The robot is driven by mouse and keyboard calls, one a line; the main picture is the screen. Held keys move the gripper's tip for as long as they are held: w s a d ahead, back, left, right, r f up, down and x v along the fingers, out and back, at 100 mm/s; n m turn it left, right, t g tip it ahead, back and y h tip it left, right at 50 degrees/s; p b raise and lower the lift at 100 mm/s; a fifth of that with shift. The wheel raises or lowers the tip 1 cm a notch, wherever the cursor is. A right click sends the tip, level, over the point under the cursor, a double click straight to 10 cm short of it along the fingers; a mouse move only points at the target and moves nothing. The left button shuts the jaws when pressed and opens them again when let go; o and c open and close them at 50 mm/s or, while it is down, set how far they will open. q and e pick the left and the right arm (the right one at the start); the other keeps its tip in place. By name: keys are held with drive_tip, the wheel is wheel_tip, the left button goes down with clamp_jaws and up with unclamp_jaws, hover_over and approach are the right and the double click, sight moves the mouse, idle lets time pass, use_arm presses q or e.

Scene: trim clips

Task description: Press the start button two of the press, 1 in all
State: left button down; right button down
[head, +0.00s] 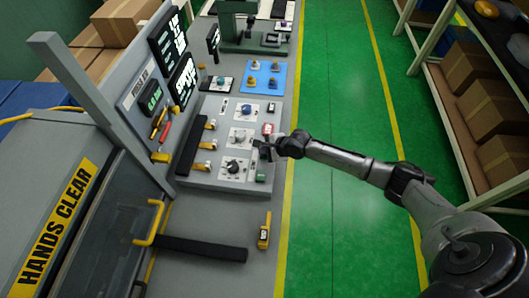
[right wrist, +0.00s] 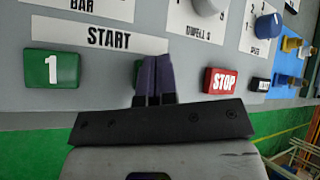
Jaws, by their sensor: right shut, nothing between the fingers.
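In the right wrist view my right gripper (right wrist: 154,75) is shut and empty, its two dark fingers side by side. The fingertips are in front of a green button (right wrist: 138,72) under the START label (right wrist: 95,36), between button 1 and STOP. Only a green sliver of that button shows, and its number is hidden. I cannot tell whether the fingertips touch it or whether it is pressed in. In the head view my right gripper (head: 264,149) is over the near edge of the sloped control panel (head: 218,172). My left gripper is not in view.
Green button 1 (right wrist: 53,69) is left of the fingers, the red STOP button (right wrist: 221,81) right of them. Knobs (head: 235,167) and yellow-tipped levers (head: 208,145) crowd the panel. The press housing (head: 58,135) stands left. The green floor (head: 335,65) is open beside the bench.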

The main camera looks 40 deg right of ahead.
drive_tip(key=shift+f, duration=0.25)
idle(0.3)
drive_tip(key=shift+r+p, duration=0.9)
drive_tip(key=shift+p, duration=0.4)
drive_tip(key=shift+r, duration=0.1)
drive_tip(key=shift+r+p, duration=0.5)
drive_tip(key=shift+p, duration=0.2)
wheel_tip(320, 180, up, 4)
drive_tip(key=p, duration=0.5)
drive_tip(key=shift+f, duration=0.1)
